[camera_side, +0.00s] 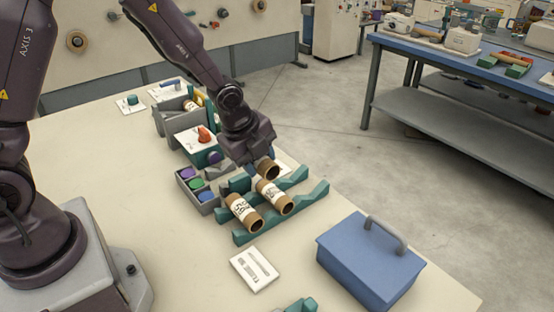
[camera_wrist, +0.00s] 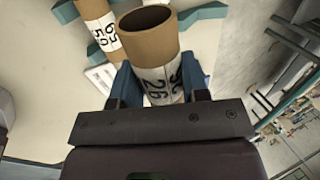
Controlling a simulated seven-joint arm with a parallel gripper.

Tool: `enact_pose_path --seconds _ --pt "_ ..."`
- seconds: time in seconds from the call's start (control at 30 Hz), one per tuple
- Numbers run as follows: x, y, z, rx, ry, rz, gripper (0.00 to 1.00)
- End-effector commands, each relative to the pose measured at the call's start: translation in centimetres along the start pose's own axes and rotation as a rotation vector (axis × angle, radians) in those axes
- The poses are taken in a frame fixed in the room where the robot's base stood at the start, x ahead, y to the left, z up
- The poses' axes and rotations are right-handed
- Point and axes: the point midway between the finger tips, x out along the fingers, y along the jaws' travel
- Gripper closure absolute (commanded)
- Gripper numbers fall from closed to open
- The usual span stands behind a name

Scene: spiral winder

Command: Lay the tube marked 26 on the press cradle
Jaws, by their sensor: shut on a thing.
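My gripper (camera_side: 256,170) is shut on a brown cardboard tube (camera_side: 268,169) with a white label. In the wrist view the tube (camera_wrist: 150,45) stands between my blue fingers (camera_wrist: 160,88), its open end away from the palm and the number 26 on its label. In the side view it is at the far end of a teal notched rack (camera_side: 311,190), beside two other tubes. I cannot tell whether it touches the rack. A teal piece (camera_side: 301,305) is cut off at the bottom edge; I cannot tell whether it is the press cradle.
Two labelled tubes, one nearer (camera_side: 243,212) and one in the middle (camera_side: 272,196), lie on the rack. A blue box with a handle (camera_side: 370,262) stands at the right. A white card (camera_side: 254,269) lies in front. A grey bin of coloured pieces (camera_side: 197,188) is left of the rack.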

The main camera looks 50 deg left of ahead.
Motion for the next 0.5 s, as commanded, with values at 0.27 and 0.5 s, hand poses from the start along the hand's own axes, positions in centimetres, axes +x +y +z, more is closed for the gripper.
enact_pose_path --seconds 0.27,0.5 --pt "0.1 2.1 4.8 -0.118 -0.043 -0.008 0.81" --pt "2.4 3.0 12.2 -0.166 -0.057 -0.024 0.81"
